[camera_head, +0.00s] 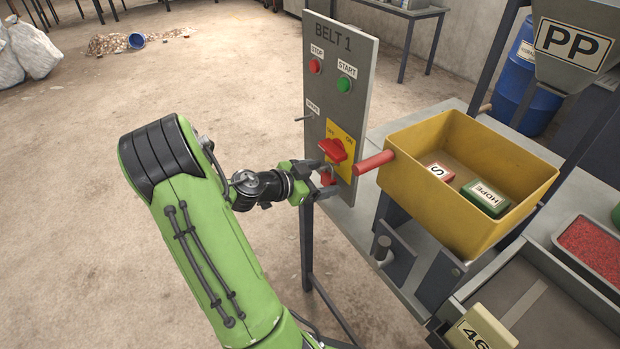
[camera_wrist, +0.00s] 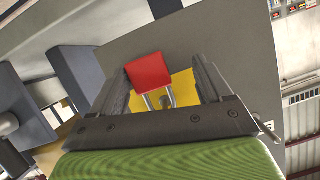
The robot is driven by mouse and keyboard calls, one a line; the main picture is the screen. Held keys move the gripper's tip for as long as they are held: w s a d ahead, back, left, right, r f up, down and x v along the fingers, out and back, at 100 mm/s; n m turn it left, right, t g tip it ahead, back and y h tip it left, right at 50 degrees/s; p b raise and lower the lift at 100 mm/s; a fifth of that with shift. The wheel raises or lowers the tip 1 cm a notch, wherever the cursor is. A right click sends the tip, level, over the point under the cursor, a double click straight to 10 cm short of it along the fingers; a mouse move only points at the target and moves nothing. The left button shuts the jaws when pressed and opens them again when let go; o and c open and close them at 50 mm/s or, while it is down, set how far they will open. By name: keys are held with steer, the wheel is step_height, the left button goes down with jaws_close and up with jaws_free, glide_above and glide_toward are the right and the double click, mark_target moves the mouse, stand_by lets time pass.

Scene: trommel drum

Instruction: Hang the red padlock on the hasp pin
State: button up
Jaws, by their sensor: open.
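The red padlock (camera_head: 328,178) is at the front of the grey BELT 1 panel (camera_head: 345,95), just below the red rotary switch handle (camera_head: 333,150) on its yellow plate. My gripper (camera_head: 318,178) is open around it. In the wrist view the padlock's red body (camera_wrist: 148,70) and two silver shackle legs show between my spread fingers (camera_wrist: 162,72), nearer the left one. Whether the shackle is around this stub I cannot tell; the shackle's bend is hidden.
A peg (camera_head: 303,118) sticks out at the panel's left edge under a small label. Open floor lies left of the panel.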

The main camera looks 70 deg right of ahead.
steer(key=p+v, duration=0.2)
steer(key=v, duration=1.3)
steer(key=shift+w+a, duration=0.15)
steer(key=w+a+r+n+t+y+p, duration=0.3)
steer(key=a+n+t, duration=0.2)
steer(key=a+n, duration=0.25)
steer(key=w+a+r+n+t+y+p, duration=0.2)
steer(key=a+r+n+t+y, duration=0.15)
steer(key=a+n, duration=0.35)
steer(key=s+a+r+n+t+y+p, duration=0.1)
steer(key=s+a+r+n+t+y, duration=0.1)
steer(key=a+r+n, duration=0.2)
steer(key=s+a+r+n+t+y+p, duration=0.2)
steer(key=a+r+n+t, duration=0.1)
steer(key=a+n, duration=0.6)
steer(key=a+r, duration=0.1)
steer(key=a, duration=0.1)
steer(key=shift+a, duration=0.4)
